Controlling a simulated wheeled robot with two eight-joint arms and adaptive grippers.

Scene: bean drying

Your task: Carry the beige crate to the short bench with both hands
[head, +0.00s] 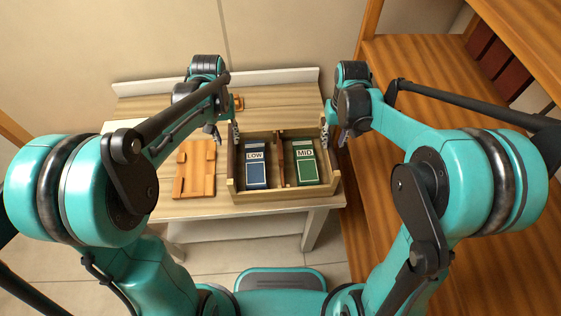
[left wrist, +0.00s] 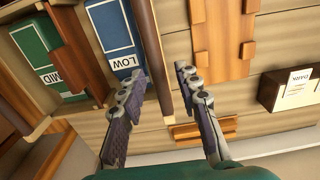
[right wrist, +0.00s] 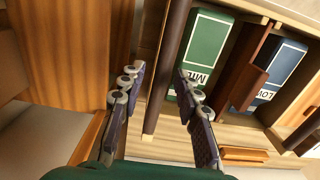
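The beige crate (head: 287,193) sits on a light wooden table. A divider splits it into two compartments, with a blue LOW packet (head: 256,172) on the left and a green MID packet (head: 305,165) on the right. My left gripper (head: 226,133) is at the crate's left side. In the left wrist view its open fingers (left wrist: 160,75) straddle a dark brown side bar (left wrist: 150,50), with gaps visible. My right gripper (head: 326,130) is at the right side. In the right wrist view its open fingers (right wrist: 158,75) straddle the other dark side bar (right wrist: 167,70), apart from it.
An orange-brown slotted wooden board (head: 195,166) lies left of the crate. A small wooden piece (head: 238,102) lies behind it. A dark labelled box (left wrist: 287,91) shows in the left wrist view. A tall wooden shelf unit (head: 440,60) stands close on the right.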

